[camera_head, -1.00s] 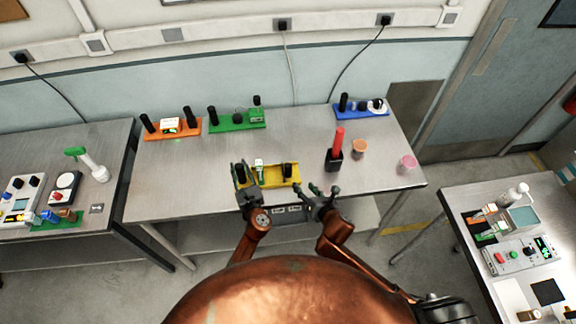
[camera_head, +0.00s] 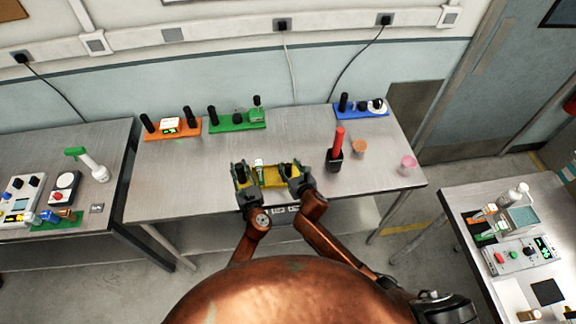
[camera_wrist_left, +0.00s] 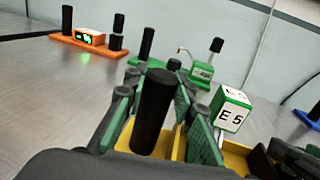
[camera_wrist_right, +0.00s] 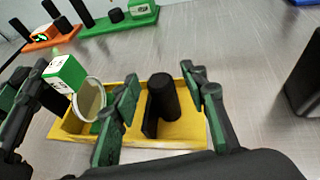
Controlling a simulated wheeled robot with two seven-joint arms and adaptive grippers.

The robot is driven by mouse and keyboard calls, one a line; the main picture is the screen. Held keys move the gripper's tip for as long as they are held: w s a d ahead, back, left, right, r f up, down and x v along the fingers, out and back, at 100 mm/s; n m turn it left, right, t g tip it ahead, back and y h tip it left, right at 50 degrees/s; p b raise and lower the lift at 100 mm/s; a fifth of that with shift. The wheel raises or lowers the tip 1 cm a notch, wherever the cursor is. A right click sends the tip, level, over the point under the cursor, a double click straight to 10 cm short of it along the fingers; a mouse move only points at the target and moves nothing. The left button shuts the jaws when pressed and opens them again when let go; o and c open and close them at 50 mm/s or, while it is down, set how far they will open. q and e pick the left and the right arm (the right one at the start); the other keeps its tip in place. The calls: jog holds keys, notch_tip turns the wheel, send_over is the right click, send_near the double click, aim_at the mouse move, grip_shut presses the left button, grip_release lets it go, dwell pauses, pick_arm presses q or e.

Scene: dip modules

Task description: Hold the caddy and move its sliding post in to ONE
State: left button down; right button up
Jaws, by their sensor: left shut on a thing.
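The yellow caddy (camera_head: 272,178) lies near the table's front edge, with a black post at each end. My left gripper (camera_head: 241,172) is shut on the left black post (camera_wrist_left: 153,110). My right gripper (camera_head: 294,176) is open, its fingers on either side of the right black post (camera_wrist_right: 163,97), with gaps showing in the right wrist view. This post has an upright black plate on its inner side and appears to be the sliding one. A green and white block (camera_wrist_right: 65,72) marked E5 in the left wrist view (camera_wrist_left: 231,108) stands between the posts beside a clear round part (camera_wrist_right: 90,101). No ONE mark is readable.
Orange (camera_head: 172,135), green (camera_head: 237,123) and blue (camera_head: 361,112) caddies stand along the back. A red-handled tool in a black holder (camera_head: 334,161), an orange-brown cup (camera_head: 359,147) and a pink cup (camera_head: 408,162) are to the right. Bare table lies between.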

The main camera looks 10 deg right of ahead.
jog(key=shift+w+a+f, duration=0.15)
jog(key=shift+w+f, duration=0.1)
jog(key=shift+w, duration=0.25)
jog(key=shift+c, duration=0.7)
grip_shut()
jog(key=shift+a, duration=0.1)
